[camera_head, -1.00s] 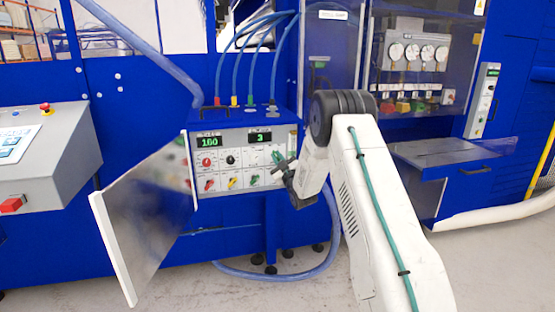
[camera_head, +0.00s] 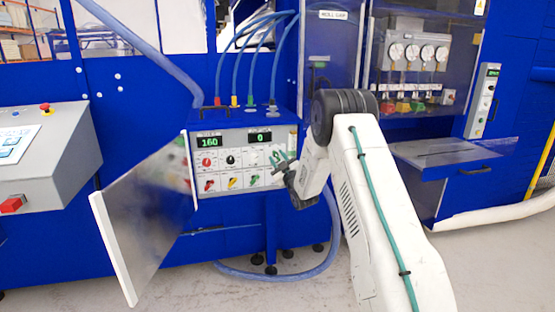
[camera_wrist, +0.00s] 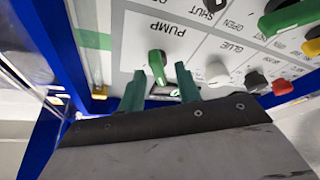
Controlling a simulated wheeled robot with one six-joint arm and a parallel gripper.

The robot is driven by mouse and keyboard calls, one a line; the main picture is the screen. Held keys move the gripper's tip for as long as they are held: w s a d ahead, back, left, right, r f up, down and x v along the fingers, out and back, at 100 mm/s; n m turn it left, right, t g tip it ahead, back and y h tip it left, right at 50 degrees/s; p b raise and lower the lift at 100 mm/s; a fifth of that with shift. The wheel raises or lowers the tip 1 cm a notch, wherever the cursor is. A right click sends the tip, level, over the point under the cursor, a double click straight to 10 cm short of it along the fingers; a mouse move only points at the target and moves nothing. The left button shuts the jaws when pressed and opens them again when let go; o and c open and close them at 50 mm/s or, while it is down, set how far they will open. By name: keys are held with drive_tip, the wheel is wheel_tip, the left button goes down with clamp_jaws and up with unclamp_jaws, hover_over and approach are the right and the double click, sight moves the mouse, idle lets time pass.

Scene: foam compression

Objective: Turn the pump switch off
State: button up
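The control box (camera_head: 240,140) stands open, with two green readouts; the left reads 160 and the right reads 0. In the wrist view the panel appears upside down, and the green pump switch (camera_wrist: 157,60) sits beside the PUMP label. My gripper (camera_wrist: 157,74) is open, its two green fingers on either side of the switch, with gaps visible between them and the knob. The fingertips are close to the panel. In the head view my gripper (camera_head: 279,160) is at the panel's right side and covers the pump switch there. The switch's position lettering is partly cut off or hidden.
The box's open door (camera_head: 145,220) swings out to the left. Other knobs, including a white glue knob (camera_wrist: 217,72), sit beside the pump switch. Blue hoses (camera_head: 240,60) rise from the box top. A grey console (camera_head: 50,155) stands at left.

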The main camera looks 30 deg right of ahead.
drive_tip(key=v, duration=0.7)
drive_tip(key=shift+s, duration=0.2)
drive_tip(key=shift+f, duration=0.1)
wheel_tip(320, 180, down, 10)
drive_tip(key=s+d+m+g+h, duration=0.1)
drive_tip(key=m+g, duration=0.2)
drive_tip(key=g, duration=0.3)
drive_tip(key=s+a+m+g, duration=0.2)
drive_tip(key=s+a+g, duration=0.1)
drive_tip(key=s+g, duration=0.45)
drive_tip(key=s+a+r+g+y, duration=0.1)
drive_tip(key=s+a+r, duration=0.6)
drive_tip(key=s, duration=0.7)
drive_tip(key=s+a+r+g, duration=0.3)
drive_tip(key=s+a+r, duration=0.5)
drive_tip(key=s, duration=0.6)
drive_tip(key=s+a+r+g+y, duration=0.1)
drive_tip(key=s+a+r+g, duration=0.2)
drive_tip(key=s+a+r, duration=0.4)
drive_tip(key=s+a, duration=0.1)
drive_tip(key=s, duration=0.6)
drive_tip(key=shift+s+r+m+y, duration=0.15)
drive_tip(key=shift+r+m+y, duration=0.15)
drive_tip(key=shift+r+m, duration=0.1)
